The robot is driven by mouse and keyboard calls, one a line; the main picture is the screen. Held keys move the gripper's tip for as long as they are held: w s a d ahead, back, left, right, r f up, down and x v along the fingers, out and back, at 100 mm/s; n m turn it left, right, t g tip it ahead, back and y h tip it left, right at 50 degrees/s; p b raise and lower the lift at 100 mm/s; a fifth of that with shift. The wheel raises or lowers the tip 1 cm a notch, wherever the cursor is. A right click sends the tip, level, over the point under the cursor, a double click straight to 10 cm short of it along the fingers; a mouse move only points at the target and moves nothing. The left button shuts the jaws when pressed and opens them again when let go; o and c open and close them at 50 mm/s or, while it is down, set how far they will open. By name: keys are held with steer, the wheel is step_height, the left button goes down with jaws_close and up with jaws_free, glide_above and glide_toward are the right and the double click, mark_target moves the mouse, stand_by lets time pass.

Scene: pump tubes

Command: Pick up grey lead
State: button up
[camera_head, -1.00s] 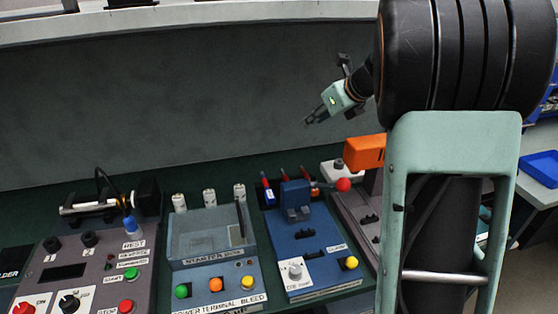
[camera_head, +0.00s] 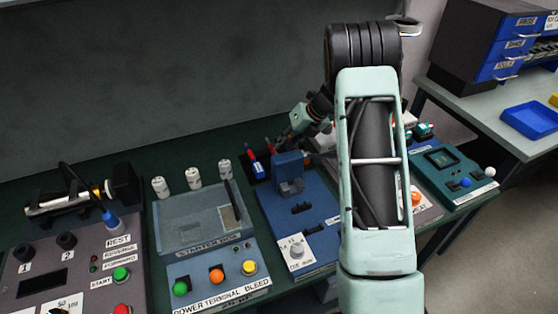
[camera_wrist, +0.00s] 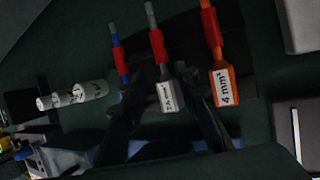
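The grey lead (camera_wrist: 170,97), with a red sleeve and a white label, is in the middle of the wrist view, between a blue lead (camera_wrist: 118,50) and an orange lead (camera_wrist: 222,85) marked 4 mm². My gripper (camera_wrist: 167,85) is open, one dark finger on each side of the grey lead's body, with narrow gaps showing. In the head view my gripper (camera_head: 283,142) is low over the lead rack, and partly hides it. A blue and red lead (camera_head: 254,166) shows left of it; I cannot make out the grey lead there.
The blue crimping device (camera_head: 290,190) stands in front of the rack. The starter box (camera_head: 195,215) and several white spools (camera_head: 194,178) are to the left; the spools also show in the wrist view (camera_wrist: 85,90). A dark wall stands behind the bench.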

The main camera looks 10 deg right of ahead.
mark_target(279, 151)
steer(key=shift+x, duration=2.7)
steer(key=shift+w+d, duration=0.1)
steer(key=shift+d, duration=0.1)
steer(key=shift+c, duration=0.6)
jaws_close()
